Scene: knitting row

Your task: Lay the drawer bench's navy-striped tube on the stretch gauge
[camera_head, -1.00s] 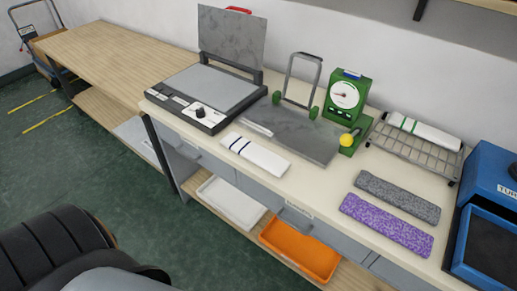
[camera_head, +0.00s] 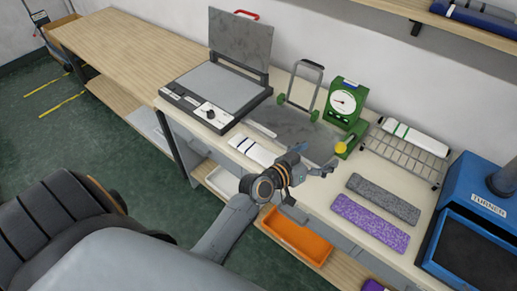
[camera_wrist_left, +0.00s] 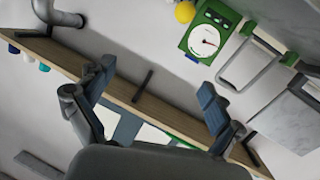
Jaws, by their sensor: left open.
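The white tube with navy stripes (camera_head: 250,149) lies flat on the bench top, in front of the stretch gauge's grey plate (camera_head: 290,131). The gauge has a green dial housing (camera_head: 344,102) and a grey hooped frame (camera_head: 303,84); the dial and frame also show in the left wrist view (camera_wrist_left: 207,39). My left gripper (camera_head: 318,162) is open and empty, above the bench to the right of the striped tube. Its wrist partly covers the tube's right end. Its spread fingers fill the left wrist view (camera_wrist_left: 157,97), where the tube does not show. My right gripper is not in view.
A wire rack (camera_head: 403,160) holds a white tube with green stripes (camera_head: 414,138). Grey (camera_head: 383,198) and purple (camera_head: 370,222) pieces lie at the front right. A flat press with raised lid (camera_head: 240,45) stands left, a blue machine (camera_head: 480,205) right. An orange tray (camera_head: 297,237) sits below.

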